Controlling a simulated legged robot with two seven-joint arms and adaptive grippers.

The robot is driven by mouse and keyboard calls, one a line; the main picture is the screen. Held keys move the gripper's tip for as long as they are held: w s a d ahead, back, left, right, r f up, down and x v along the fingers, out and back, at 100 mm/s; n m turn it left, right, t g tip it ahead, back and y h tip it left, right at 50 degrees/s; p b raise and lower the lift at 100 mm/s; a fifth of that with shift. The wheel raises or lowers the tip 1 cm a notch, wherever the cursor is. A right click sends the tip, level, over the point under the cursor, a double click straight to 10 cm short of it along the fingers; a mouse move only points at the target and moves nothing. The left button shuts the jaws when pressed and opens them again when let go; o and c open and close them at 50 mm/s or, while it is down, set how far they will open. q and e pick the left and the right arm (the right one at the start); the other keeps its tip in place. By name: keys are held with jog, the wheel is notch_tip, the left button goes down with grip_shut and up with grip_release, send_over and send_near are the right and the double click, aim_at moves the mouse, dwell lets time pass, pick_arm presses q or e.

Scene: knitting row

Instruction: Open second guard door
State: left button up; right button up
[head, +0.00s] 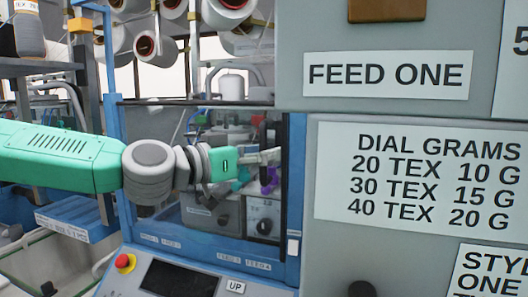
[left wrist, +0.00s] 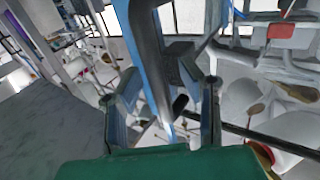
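The guard door (head: 190,228) is a clear pane in a blue frame on the machine at the centre of the head view; I cannot tell whether it is fully closed. My left gripper (head: 268,157) is in front of the pane, near the blue post (head: 295,190) on its right. In the left wrist view the left gripper (left wrist: 165,108) has its fingers wide apart. A blue frame bar (left wrist: 148,60) and a dark bar, perhaps a handle, show between or beyond them. Contact cannot be told. My right gripper is out of view.
A large grey panel (head: 300,270) with signs fills the right of the head view, close to the left gripper. A control panel with a red button (head: 124,262) and a dark screen (head: 178,279) is below the door. Yarn cones (head: 155,47) hang above.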

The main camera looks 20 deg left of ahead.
pick_arm(q)
jog(key=shift+d, duration=0.1)
grip_shut()
